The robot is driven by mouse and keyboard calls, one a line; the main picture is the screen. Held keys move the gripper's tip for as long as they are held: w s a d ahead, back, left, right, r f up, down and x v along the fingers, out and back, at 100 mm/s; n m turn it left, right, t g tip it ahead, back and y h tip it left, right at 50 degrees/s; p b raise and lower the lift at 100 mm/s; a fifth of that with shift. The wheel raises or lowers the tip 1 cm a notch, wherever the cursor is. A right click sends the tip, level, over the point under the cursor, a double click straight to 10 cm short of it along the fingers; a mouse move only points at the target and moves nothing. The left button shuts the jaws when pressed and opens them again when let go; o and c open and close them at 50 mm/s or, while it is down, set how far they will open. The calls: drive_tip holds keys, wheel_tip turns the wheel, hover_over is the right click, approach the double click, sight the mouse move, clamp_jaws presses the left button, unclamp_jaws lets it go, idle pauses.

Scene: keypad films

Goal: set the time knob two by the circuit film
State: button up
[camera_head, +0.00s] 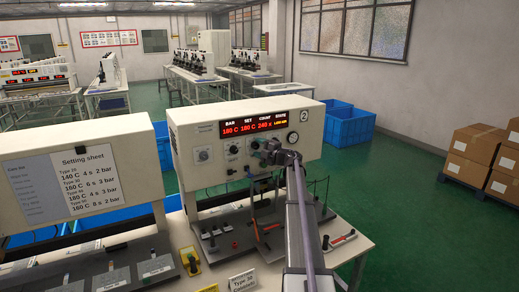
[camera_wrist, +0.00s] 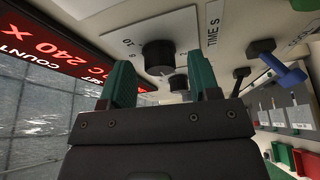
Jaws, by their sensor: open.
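The press marked 2 (camera_head: 303,114) has a red-lit display (camera_head: 254,125) reading 180 C, 180 C and 240 x. In the wrist view a black knob (camera_wrist: 158,56) lies beside the lettering "TIME S", with small dial figures around it. My gripper (camera_head: 264,153) is at the press's front panel; in the wrist view its two green fingers (camera_wrist: 162,82) are open, one on each side of the knob in the picture. I cannot tell whether they touch it. Another knob (camera_head: 203,155) shows left on the panel. The card by the press (camera_head: 242,280) reads "Type 30", its lower line blurred.
A setting sheet (camera_head: 85,180) on the left press lists types with temperature, seconds and bar. A round gauge (camera_head: 293,138) sits right on the panel. A black lever with a blue handle (camera_wrist: 285,75) shows in the wrist view. Blue crates (camera_head: 350,128) and cartons (camera_head: 473,145) stand behind.

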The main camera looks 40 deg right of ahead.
drive_tip(key=v, duration=1)
drive_tip(key=shift+s+b, duration=0.35)
drive_tip(key=shift+s, duration=0.05)
drive_tip(key=shift+d+f, duration=0.1)
